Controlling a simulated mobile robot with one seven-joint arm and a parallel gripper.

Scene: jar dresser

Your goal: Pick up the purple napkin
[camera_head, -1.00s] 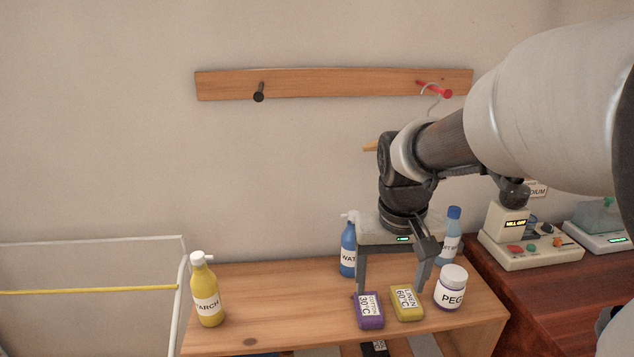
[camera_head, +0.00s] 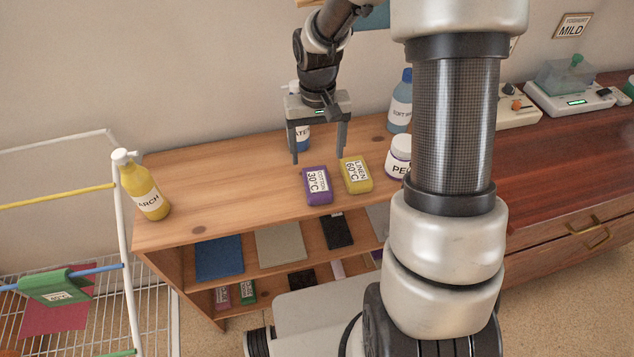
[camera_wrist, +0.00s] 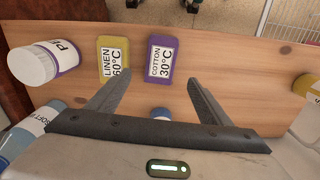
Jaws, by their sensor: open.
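A purple block labelled COTTON 30°C (camera_head: 317,186) lies on the wooden shelf top (camera_head: 237,200). It also shows in the wrist view (camera_wrist: 160,62). I cannot tell whether it is a napkin. A purple sliver (camera_head: 377,258) shows on the shelf below, mostly hidden behind my arm, and I cannot tell what it is. My gripper (camera_head: 318,160) is open and empty, its fingers pointing down behind the purple block and a yellow block. In the wrist view, my gripper (camera_wrist: 157,88) has nothing between its fingers.
The yellow LINEN 60°C block (camera_head: 355,177) lies right of the purple one. A white-lidded jar (camera_head: 398,158) and blue bottles stand behind and right. A yellow bottle (camera_head: 146,187) stands at the left end. Folded cloths (camera_head: 219,258) lie below. A drying rack (camera_head: 126,262) is at left.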

